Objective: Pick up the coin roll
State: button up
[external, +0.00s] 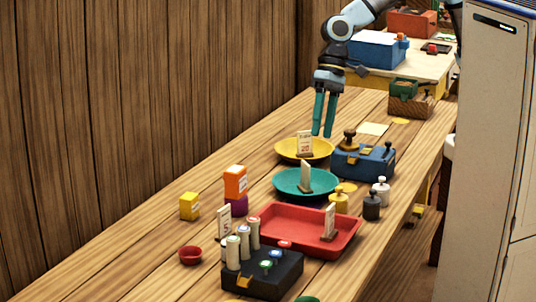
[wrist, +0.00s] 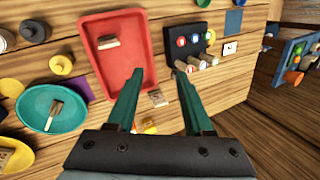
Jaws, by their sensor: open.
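Several pale coin rolls (external: 244,241) with coloured ends stand in a row against the left side of a black block with coloured buttons (external: 262,277) in the external view. In the wrist view the coin rolls (wrist: 204,64) show beside the black block (wrist: 201,48), close to the tip of the right finger. My gripper (external: 324,135) is open and empty, high above the far part of the table in the external view. Its two fingers show in the wrist view (wrist: 158,74), apart, with nothing between their tips but table. Which coin roll is meant I cannot tell.
A red tray (external: 290,211) stands just behind the black block. A teal dish (external: 290,182), a yellow dish (external: 288,146), a blue box (external: 362,168) and small weights (external: 381,193) lie farther back.

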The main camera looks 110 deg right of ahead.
jog(key=w+f+m+t+y+b, duration=0.15)
jog(key=w+m+y+b, duration=0.4)
jog(key=w, duration=0.65)
jog(key=w+d+r+m+t+y+b, duration=0.2)
jog(key=w+d+r+m+t+b, duration=0.2)
jog(key=w+d+r+m+b, duration=0.4)
jog(key=p, duration=0.2)
send_near(224, 249)
jog(key=shift+w+a+r+m, duration=0.15)
jog(key=shift+a+m, duration=0.15)
jog(key=shift+m, duration=0.15)
jog(key=shift+w+a+f, duration=0.15)
jog(key=shift+a+f, duration=0.05)
jog(key=shift+f, duration=0.1)
jog(key=p+x, duration=0.1)
jog(key=x, duration=0.9)
jog(key=shift+w+f, duration=0.15)
jog(key=shift+c, duration=0.4)
grip_shut()
